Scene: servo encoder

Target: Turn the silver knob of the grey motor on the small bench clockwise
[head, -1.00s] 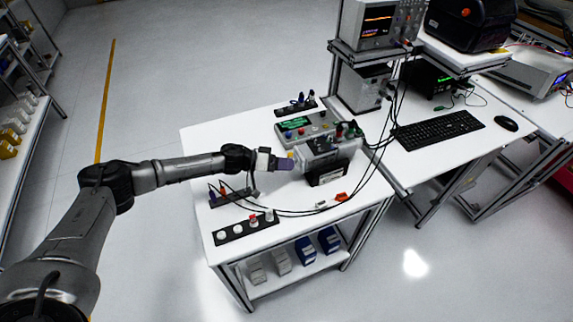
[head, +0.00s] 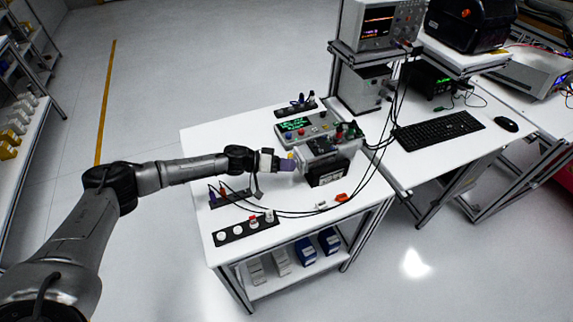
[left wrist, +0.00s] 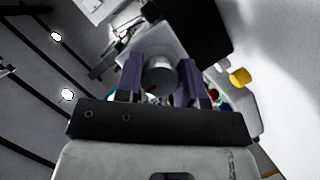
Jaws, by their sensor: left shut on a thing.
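The grey motor (head: 327,161) stands on the small white bench (head: 215,145), with its left end facing my left gripper (head: 289,163). My left gripper reaches in level from the left and meets that end. In the left wrist view, the silver knob (left wrist: 161,76) is a round cylinder between the two purple fingers of my left gripper (left wrist: 159,80), which is shut on it. In the head view the fingers hide the knob. My right gripper is in neither view.
A grey control box (head: 305,128) with a lit green display stands behind the motor. Dark strips with plugs (head: 232,197) and knobs (head: 245,228) lie at the front left. Black cables cross the bench front. A keyboard (head: 437,130) is on the right-hand table.

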